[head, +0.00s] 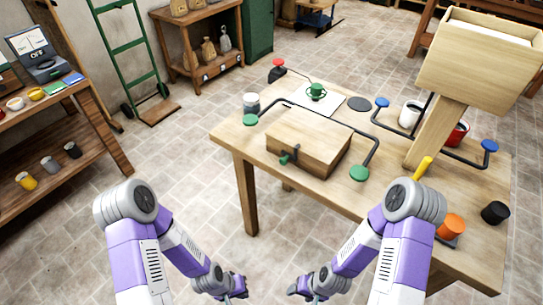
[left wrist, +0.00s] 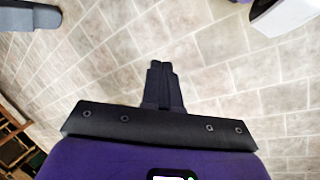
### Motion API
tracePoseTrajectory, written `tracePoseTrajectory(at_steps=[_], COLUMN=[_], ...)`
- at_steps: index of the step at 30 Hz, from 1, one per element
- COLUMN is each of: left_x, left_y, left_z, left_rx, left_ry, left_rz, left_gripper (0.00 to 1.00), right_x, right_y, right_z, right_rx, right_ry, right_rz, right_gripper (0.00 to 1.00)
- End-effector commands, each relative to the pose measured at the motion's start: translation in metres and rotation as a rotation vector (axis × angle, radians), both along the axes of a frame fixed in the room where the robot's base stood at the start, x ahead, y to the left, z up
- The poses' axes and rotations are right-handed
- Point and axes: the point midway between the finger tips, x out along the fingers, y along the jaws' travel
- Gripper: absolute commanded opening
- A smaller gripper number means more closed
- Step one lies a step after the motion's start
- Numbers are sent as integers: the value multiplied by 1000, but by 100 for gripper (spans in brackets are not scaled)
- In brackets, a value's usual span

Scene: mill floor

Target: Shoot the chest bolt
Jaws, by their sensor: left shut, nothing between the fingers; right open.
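A wooden chest (head: 318,140) with its lid down sits on the wooden table (head: 400,190). The chest bolt (head: 284,160) is on its front face, a dark fitting with a green knob at its left end. How far the bolt reaches into its keeper is too small to tell. My left gripper (head: 238,290) is low in front of the table, well short of the chest, shut and empty. Its closed fingers show over bare floor in the left wrist view (left wrist: 164,80). My right gripper (head: 300,291) is beside it, also off the table, open; its fingertips are hard to make out.
A dark bent bar with green ends (head: 359,173) runs around the chest's back and right side. A grey-lidded jar (head: 251,103) stands behind left.

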Motion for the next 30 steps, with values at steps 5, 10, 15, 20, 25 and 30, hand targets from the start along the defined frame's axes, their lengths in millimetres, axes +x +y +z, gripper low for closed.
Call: tracePoseTrajectory(at_steps=[5,10,15,20,25,30], left_x=[42,127,209,253,267,268], left_y=[-27,-49,-29,9,30,32], left_z=[44,141,259,344,381,383], left_rx=[-132,-368,-579,-695,-740,-744], left_ry=[-25,-129,-309,-468,-546,-554], left_rz=[-11,-24,-33,-43,-51,-53], left_gripper=[0,0,0,0,0,0], right_x=[0,1,0,0,0,0], right_y=[0,0,0,0,0,0], right_z=[35,83,123,144,150,149], right_rx=[0,0,0,0,0,0], right_ry=[-1,-1,-1,-1,-1,0], right_rz=[0,0,0,0,0,0], right_gripper=[84,84,84,84,84,84])
